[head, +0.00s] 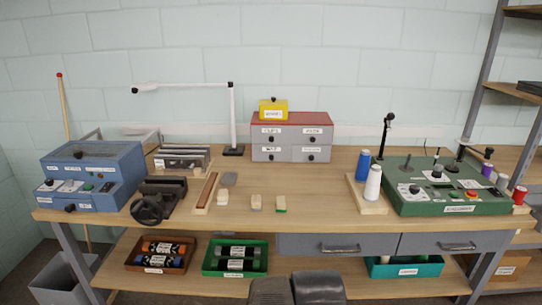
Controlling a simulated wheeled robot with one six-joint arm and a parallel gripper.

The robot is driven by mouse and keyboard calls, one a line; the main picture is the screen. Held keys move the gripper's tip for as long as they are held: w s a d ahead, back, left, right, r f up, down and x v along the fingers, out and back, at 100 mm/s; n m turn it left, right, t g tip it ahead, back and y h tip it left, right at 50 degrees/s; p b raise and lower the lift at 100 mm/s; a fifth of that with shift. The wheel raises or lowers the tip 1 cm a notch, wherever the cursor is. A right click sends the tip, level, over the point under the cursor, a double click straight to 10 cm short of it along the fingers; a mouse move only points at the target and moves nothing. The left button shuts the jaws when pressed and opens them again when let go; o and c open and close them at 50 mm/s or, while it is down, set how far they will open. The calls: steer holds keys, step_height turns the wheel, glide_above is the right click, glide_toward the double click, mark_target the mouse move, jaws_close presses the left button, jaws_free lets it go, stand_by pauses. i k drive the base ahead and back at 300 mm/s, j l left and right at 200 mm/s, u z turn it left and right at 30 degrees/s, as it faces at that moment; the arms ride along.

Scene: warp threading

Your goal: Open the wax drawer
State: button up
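A small drawer cabinet (291,136) with a red top and grey fronts stands at the back middle of the bench. It has a two-by-two set of small drawers, each with a white label and a dark knob, and all look shut. Two wider drawers, left (338,246) and right (455,243), with bar handles are shut under the bench top. My gripper is not seen; only dark parts of my arm show at the bottom edge.
A yellow box (273,109) sits on the cabinet. A white lamp (233,118) stands left of it. Small blocks (256,202) lie in front. Thread cones (373,182) and a green machine (445,190) are right, a blue machine (92,176) left. Bench directly before the cabinet is clear.

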mark_target(260, 152)
steer(key=i+u, duration=0.25)
steer(key=i, duration=0.4)
steer(key=i+l+u, duration=0.25)
steer(key=i, duration=0.35)
